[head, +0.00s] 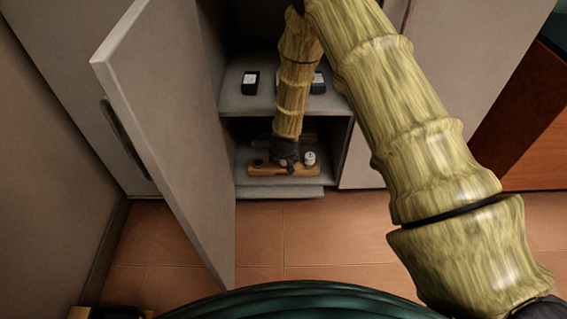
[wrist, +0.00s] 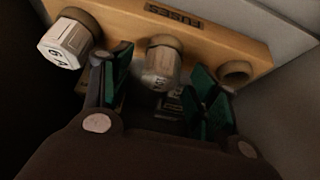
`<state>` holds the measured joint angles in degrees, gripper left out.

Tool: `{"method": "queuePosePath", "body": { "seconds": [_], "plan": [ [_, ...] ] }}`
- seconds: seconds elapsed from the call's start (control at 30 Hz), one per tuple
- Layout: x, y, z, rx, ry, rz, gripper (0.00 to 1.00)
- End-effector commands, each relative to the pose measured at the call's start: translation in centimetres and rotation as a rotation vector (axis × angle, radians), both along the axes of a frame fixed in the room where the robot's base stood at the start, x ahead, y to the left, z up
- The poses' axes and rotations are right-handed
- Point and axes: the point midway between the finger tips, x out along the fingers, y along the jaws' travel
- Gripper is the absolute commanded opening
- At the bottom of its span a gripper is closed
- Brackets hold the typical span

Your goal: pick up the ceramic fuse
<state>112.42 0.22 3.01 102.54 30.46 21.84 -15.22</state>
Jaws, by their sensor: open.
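A pale fuse (wrist: 160,66) with faint dark lettering stands in a brown ring on the wooden fuse board (wrist: 218,46). In the wrist view it is between the two green-padded fingers of my gripper (wrist: 164,72), which are open and apart from each other. I see a gap on the right side; contact on the left is unclear. A white faceted fuse (wrist: 65,42) marked "6 A" stands outside the left finger. In the head view, my gripper (head: 286,154) is over the board (head: 262,171), hiding its middle. A white fuse (head: 309,158) shows at its right.
A ring with a dark opening (wrist: 236,72) lies right of my gripper in the wrist view. The board sits in the low compartment of a grey cabinet, under a shelf (head: 262,102) bearing small dark boxes (head: 250,80). The cabinet door (head: 165,115) stands open at left.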

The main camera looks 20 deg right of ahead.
Motion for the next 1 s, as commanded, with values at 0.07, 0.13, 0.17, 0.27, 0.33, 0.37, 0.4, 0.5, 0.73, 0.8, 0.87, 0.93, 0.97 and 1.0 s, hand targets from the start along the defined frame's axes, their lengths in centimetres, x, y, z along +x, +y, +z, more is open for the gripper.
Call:
{"method": "queuePosePath", "body": {
  "seconds": [0.07,0.13,0.17,0.27,0.33,0.37,0.4,0.5,0.73,0.8,0.87,0.93,0.97,1.0],
  "plan": [
    [0.1,0.0,0.0,0.0,0.0,0.0,0.6],
    [0.1,0.0,0.0,0.0,0.0,0.0,0.6],
    [0.1,0.0,0.0,0.0,0.0,0.0,0.6],
    [0.1,0.0,0.0,0.0,0.0,0.0,0.51],
    [0.1,0.0,0.0,0.0,0.0,0.0,0.38],
    [0.1,0.0,0.0,0.0,0.0,0.0,0.32],
    [0.1,0.0,0.0,0.0,0.0,-0.001,0.25],
    [0.1,0.0,0.0,0.0,0.0,-0.001,0.12],
    [0.1,0.0,0.0,0.0,-0.001,-0.001,0.12],
    [0.1,0.0,0.2,0.0,-0.001,-0.001,0.12],
    [0.1,0.0,0.4,0.0,-0.001,0.0,0.12],
    [0.1,0.0,0.9,0.0,-0.001,0.0,0.12],
    [0.1,0.0,1.2,0.0,-0.001,0.0,0.12],
    [0.1,0.0,1.6,0.0,-0.001,0.0,0.12]
  ]
}}
